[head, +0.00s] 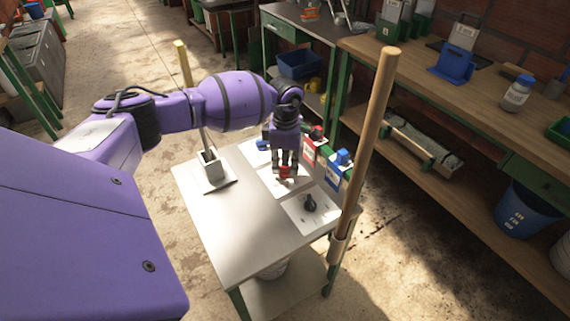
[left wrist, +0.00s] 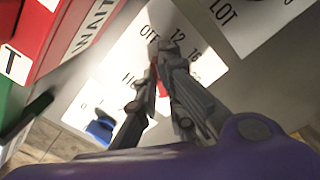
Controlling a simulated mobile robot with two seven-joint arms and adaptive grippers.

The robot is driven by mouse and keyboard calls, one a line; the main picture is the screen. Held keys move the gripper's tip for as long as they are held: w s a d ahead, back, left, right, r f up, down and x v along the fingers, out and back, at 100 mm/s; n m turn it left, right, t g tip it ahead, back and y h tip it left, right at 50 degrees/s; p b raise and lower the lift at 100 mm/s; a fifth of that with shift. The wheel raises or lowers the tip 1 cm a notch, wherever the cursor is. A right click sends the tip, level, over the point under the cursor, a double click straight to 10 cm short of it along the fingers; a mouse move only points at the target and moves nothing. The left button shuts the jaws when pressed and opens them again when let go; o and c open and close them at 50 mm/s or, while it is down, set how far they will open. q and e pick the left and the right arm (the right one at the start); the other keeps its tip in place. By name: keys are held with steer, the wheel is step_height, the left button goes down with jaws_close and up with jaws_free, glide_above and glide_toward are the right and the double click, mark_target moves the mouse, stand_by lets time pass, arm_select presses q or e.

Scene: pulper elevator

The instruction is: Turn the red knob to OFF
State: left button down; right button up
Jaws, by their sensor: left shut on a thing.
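The red knob (head: 286,172) sits on the middle white dial plate on the small grey table. My left gripper (head: 286,164) points down over this plate and is shut on the red knob. In the left wrist view the fingers (left wrist: 160,88) hide most of the red knob (left wrist: 161,91). The plate (left wrist: 193,68) there reads OFF, 12 and 16 around it; other marks are partly covered. I cannot tell which mark the knob points at. My right gripper is not in view.
A black knob (head: 310,202) and a blue knob (head: 262,145) sit on neighbouring plates. Red (head: 309,151) and blue (head: 337,178) tagged blocks line the table's far right edge. A tall wooden pole (head: 370,135) stands at the right corner. A grey square holder (head: 212,168) stands left.

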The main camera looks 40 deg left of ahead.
arm_select(q)
steer(key=shift+n, duration=0.5)
steer(key=c, duration=1.9)
jaws_free()
steer(key=shift+o, duration=0.2)
step_height(320, 180, up, 12)
